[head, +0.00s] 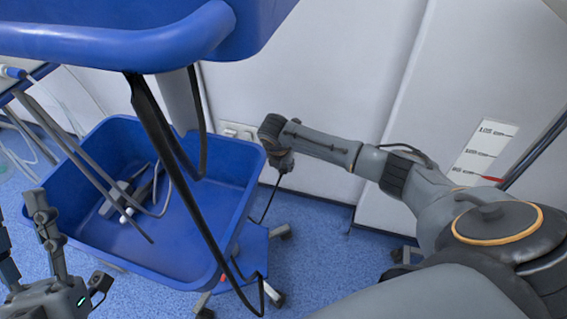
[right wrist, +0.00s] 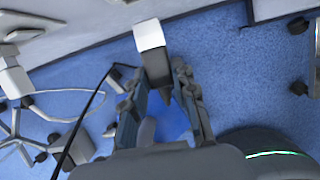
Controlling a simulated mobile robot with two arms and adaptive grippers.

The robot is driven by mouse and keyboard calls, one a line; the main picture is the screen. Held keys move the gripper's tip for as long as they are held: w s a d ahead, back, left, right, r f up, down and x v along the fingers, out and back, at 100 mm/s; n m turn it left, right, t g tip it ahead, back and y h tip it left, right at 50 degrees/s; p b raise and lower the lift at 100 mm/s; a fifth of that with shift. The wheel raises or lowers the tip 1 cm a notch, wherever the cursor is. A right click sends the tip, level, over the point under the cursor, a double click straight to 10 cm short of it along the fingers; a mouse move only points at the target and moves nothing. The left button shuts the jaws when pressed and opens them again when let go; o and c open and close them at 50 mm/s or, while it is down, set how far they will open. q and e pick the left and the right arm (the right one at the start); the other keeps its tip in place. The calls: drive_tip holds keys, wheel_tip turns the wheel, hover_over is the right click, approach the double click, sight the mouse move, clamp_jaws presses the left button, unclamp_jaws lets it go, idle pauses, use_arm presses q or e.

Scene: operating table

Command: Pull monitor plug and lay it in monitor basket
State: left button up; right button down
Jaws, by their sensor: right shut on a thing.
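My right gripper (right wrist: 164,82) is shut on a dark grey plug-like piece with a white end (right wrist: 150,38), held between its fingertips. In the head view the right wrist (head: 274,135) is beside the wall sockets (head: 237,131) and hides the fingers and the plug. A thin black cable (head: 268,205) hangs below the wrist. I cannot tell whether the plug still touches a socket. The blue basket (head: 228,192) is left of the right wrist, with grey items and a looped cable in it. My left gripper (head: 28,235) is open and empty at the lower left.
A blue tray or shelf (head: 110,42) overhangs the top left, with dark cables hanging in front of the basket. Wheeled trolley feet (head: 272,297) stand on the blue floor (head: 325,255). White wall panels (head: 310,70) are behind.

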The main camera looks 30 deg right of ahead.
use_arm(q)
drive_tip(key=shift+w+d+f+g+y+p, duration=0.2)
drive_tip(key=shift+w+f+g+y+p, duration=0.25)
drive_tip(key=shift+w+f+g, duration=0.9)
drive_tip(key=shift+s+t, duration=0.1)
drive_tip(key=shift+t, duration=0.15)
